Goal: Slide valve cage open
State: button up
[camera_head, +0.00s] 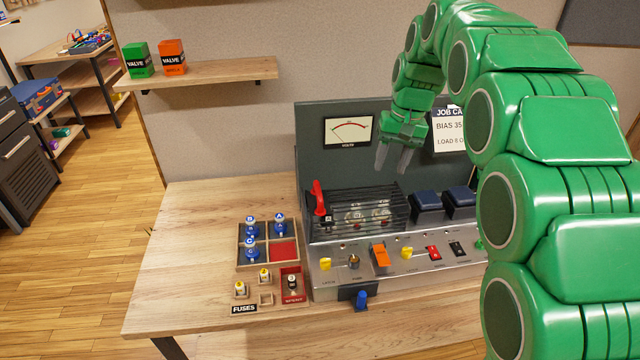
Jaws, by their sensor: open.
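The valve cage (352,212) is a dark wire-barred cover on the left part of the amp chassis, with round pale parts dimly visible behind its bars. A red handle (318,198) stands upright at its left end. My gripper (393,160) hangs above and behind the cage, in front of the dark back panel, with its grey fingers pointing down. The fingers are apart and empty, and do not appear to touch the cage. My green arm covers the right part of the amp.
The amp front (400,258) carries yellow, orange, red and black controls. Left of it are a wooden tray (240,243) with blue-topped valves and a fuse holder (265,299). A meter (348,131) and a job card (448,133) are on the back panel. The table's left side is clear.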

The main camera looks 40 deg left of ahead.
aim_at(319, 188)
jog(key=s+a+f+n, duration=0.1)
jog(key=a+f, duration=0.2)
jog(key=a, duration=0.5)
jog(key=s+a+f+n, duration=0.1)
jog(key=a+f, duration=0.2)
jog(key=a, duration=0.6)
jog(key=shift+y, duration=0.3)
jog(key=shift+s+a+f, duration=0.15)
jog(key=shift+f, duration=1.05)
jog(key=shift+s+a+f, duration=0.1)
jog(key=shift+s+f, duration=0.05)
jog(key=shift+f, duration=1.05)
jog(key=shift+s+a+f, duration=0.15)
jog(key=shift+f, duration=1.05)
grip_shut()
